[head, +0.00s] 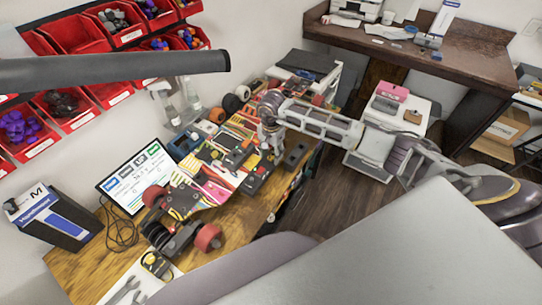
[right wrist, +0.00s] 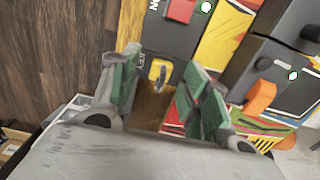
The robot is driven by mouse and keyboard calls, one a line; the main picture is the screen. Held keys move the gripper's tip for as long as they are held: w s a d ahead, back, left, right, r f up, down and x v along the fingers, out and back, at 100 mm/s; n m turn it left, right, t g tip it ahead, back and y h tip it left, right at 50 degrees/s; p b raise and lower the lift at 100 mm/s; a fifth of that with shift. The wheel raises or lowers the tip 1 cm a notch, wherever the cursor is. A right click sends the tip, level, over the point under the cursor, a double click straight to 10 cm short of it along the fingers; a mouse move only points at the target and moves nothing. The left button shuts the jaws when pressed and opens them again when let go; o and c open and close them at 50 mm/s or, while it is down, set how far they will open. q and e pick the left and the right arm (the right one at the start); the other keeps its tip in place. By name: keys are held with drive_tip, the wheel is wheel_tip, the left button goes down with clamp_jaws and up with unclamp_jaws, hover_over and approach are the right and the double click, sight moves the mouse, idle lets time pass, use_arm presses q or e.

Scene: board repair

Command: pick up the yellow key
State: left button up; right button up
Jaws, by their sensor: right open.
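The yellow key (right wrist: 160,70), a small yellow piece with a grey metal part, sits on the end of a black block in the right wrist view. My right gripper (right wrist: 160,62) is open, with one green-padded finger on each side of the key in that picture. I cannot tell how much height separates them. In the head view my right gripper (head: 270,148) points down over the black blocks at the workbench's right side, and the key cannot be made out there. My left gripper is not in view.
Similar black blocks bear a red piece (right wrist: 181,10) and an orange piece (right wrist: 260,96) close by. The wooden workbench (head: 95,268) also holds a screen (head: 138,178), a skateboard-like board with red wheels (head: 207,237) and several loose parts. Red bins (head: 78,35) hang behind.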

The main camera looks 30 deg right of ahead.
sight(271, 152)
idle(0.4)
clamp_jaws()
idle(0.4)
drive_tip(key=shift+r+b, duration=1.05)
drive_tip(key=shift+r, duration=3.95)
